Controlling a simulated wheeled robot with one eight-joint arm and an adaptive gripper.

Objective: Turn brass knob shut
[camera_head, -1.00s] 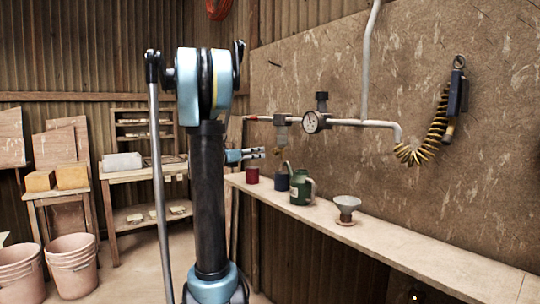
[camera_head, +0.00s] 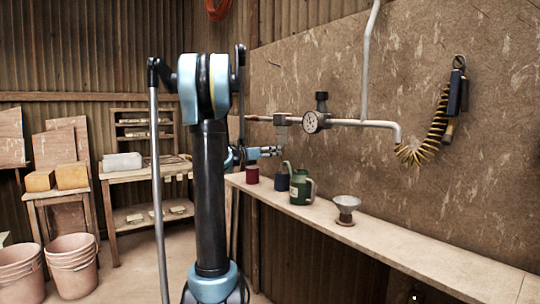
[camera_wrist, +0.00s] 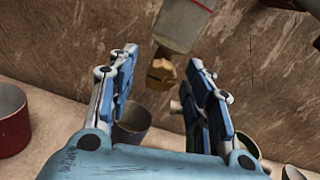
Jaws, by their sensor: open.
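The brass knob (camera_wrist: 161,75) shows in the wrist view below a translucent bowl with a grey metal body (camera_wrist: 188,18). In that view it lies between the tips of my gripper (camera_wrist: 164,66), which is open with one finger on either side. I cannot tell whether the fingers touch it. In the head view my gripper (camera_head: 272,151) is small, just below the bowl (camera_head: 281,127) on the pipe, and the knob is not clearly visible there.
A shelf (camera_head: 400,245) runs along the wall below. A gauge (camera_head: 312,122) sits on the pipe to the right of the bowl.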

